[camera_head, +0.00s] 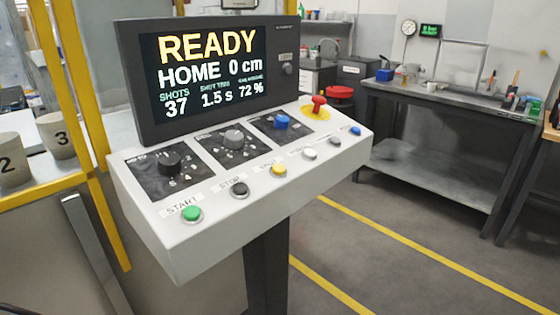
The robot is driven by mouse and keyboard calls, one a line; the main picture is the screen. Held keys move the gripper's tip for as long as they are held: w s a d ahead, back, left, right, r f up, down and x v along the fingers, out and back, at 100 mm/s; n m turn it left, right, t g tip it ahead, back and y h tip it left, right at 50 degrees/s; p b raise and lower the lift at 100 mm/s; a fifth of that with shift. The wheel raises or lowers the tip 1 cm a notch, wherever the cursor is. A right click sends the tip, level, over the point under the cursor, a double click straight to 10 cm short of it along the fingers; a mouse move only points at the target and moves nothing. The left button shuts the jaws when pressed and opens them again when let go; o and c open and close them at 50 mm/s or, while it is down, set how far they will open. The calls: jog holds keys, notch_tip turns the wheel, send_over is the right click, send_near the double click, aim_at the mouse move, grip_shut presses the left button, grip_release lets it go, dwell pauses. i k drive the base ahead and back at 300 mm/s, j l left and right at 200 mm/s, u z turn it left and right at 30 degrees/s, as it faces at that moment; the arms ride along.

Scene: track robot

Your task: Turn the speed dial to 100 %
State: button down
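The white control console (180,248) stands on a dark post. Its sloped top carries three dials on black plates: a black dial (168,162) at left, a grey dial (233,138) in the middle and a blue dial (281,122) at right. Their plate labels are too small to read, so I cannot tell which is the speed dial or its setting. The screen (208,72) above reads READY, HOME 0 cm, SHOTS 37, 1.5 s and 72 %; the small heading over 72 % is unclear. My gripper is not in view.
Buttons line the console's front edge, from green START (192,214) and black STOP (239,188) to a blue one (355,131). A red knob (318,103) stands up at the right end. Yellow framing (95,140) is at left. A workbench (440,98) stands behind; floor at right is clear.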

aim_at(281, 121)
jog(key=i+l+z, duration=0.15)
jog(key=i, duration=0.25)
jog(key=i+l+z, duration=0.15)
jog(key=i+l, duration=0.2)
